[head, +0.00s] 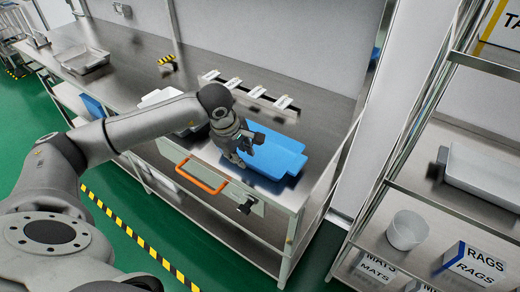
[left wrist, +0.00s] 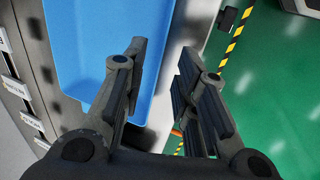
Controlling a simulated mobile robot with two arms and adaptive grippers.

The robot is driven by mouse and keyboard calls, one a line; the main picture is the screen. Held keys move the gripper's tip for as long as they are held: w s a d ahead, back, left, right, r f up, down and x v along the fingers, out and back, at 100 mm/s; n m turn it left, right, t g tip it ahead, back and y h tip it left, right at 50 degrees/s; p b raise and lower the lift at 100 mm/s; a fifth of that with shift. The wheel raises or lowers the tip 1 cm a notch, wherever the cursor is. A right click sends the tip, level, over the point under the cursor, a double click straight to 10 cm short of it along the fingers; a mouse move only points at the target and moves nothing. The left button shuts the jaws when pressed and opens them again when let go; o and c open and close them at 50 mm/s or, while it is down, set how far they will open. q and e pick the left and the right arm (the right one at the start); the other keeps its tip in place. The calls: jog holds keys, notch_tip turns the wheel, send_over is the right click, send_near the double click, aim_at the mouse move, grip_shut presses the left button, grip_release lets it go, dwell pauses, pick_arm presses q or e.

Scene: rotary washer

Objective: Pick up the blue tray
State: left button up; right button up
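The blue tray (head: 278,157) lies on the steel counter, right of the middle in the head view. It also fills the upper left of the left wrist view (left wrist: 90,35). My left gripper (head: 248,150) is at the tray's near left side, partly hiding it. One finger overlaps the blue tray, and the other shows against the green floor beyond the tray's pale edge. I cannot tell whether either finger touches the tray. My right gripper is not in view.
The counter (head: 125,50) has an orange handle (head: 202,175) on its front. White labelled holders (head: 257,92) stand behind the tray. A pale container (head: 160,97) is partly hidden behind my left arm. A shelf rack with a RAGS box (head: 470,264) and a white bucket (head: 407,230) stands right.

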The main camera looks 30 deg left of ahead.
pick_arm(q)
jog(key=p+x, duration=0.1)
jog(key=x, duration=0.1)
jog(key=p+x, duration=0.1)
jog(key=x, duration=0.1)
jog(key=shift+w+a+f, duration=0.15)
jog(key=shift+a+f, duration=0.1)
jog(key=shift+f, duration=0.15)
jog(key=shift+w+f, duration=0.1)
jog(key=shift+f, duration=0.15)
grip_shut()
